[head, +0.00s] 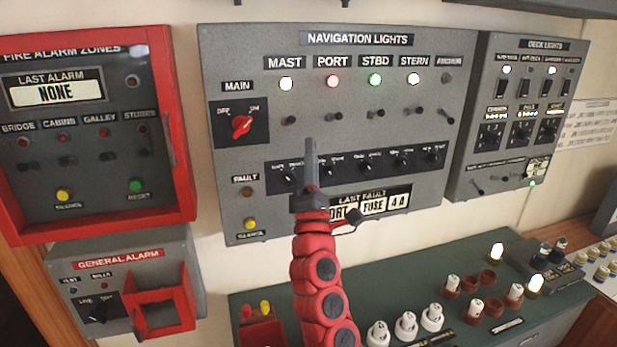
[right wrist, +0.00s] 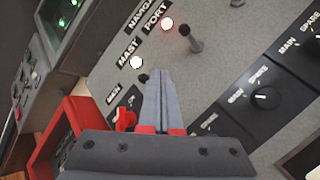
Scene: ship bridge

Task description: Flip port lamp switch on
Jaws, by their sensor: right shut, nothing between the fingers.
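The navigation lights panel (head: 225,70) is grey and hangs on the wall. Its PORT lamp (head: 332,81) is lit red, and it also shows in the right wrist view (right wrist: 168,23). The small dark PORT toggle switch (head: 333,116) is under the lamp; in the right wrist view (right wrist: 192,40) its lever stands out from the panel. My right gripper (head: 310,145) is shut and empty, its tips below and left of the PORT switch. In the right wrist view (right wrist: 160,72) the tips overlap the panel near the MAST toggle (right wrist: 143,78). No contact with the PORT switch shows. My left gripper is out of view.
The MAST lamp (head: 286,84), STBD lamp (head: 375,79) and STERN lamp (head: 413,78) are lit. A red rotary main switch (head: 242,126) is left of the toggles. A knob row (head: 365,168) lies below. A green console (head: 390,270) with lamps and sockets stands underneath.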

